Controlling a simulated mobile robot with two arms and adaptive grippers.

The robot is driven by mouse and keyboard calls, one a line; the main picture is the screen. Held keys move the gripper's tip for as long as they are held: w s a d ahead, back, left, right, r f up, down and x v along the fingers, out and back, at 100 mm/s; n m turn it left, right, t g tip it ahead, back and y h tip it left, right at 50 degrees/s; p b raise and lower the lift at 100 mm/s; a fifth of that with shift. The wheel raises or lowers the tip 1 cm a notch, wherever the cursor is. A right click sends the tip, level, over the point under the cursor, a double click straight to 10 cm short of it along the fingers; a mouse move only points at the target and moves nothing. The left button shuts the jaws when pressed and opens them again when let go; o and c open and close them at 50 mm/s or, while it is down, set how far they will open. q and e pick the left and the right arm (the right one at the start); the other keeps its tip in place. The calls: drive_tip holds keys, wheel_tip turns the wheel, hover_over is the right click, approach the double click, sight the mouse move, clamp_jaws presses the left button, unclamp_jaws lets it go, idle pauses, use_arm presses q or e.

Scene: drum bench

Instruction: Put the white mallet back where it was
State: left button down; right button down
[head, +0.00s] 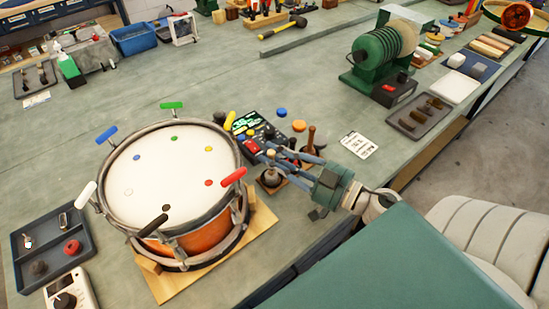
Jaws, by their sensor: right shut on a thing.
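My right gripper (272,157) reaches in from the right, just right of the drum, with its fingers over a small wooden stand (266,188). It is shut on what appears to be the white mallet, which stands upright with a pale round tip (271,154) between or beside the fingertips and a greyish round lower part (270,177) at the stand. The fingers hide part of it, and I cannot tell whether it touches the stand. A brown wooden-handled mallet (311,135) stands upright behind the fingers. My left gripper is not in view.
The drum (170,175) with coloured tuning keys around its rim stands close left of my gripper. A dark device with a green display (246,122) and coloured discs lies behind. A white card (359,145) lies to the right. The middle bench top is clear.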

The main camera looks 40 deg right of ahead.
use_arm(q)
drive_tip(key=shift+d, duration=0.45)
use_arm(e)
drive_tip(key=shift+f, duration=0.15)
drive_tip(key=c, duration=1.6)
unclamp_jaws()
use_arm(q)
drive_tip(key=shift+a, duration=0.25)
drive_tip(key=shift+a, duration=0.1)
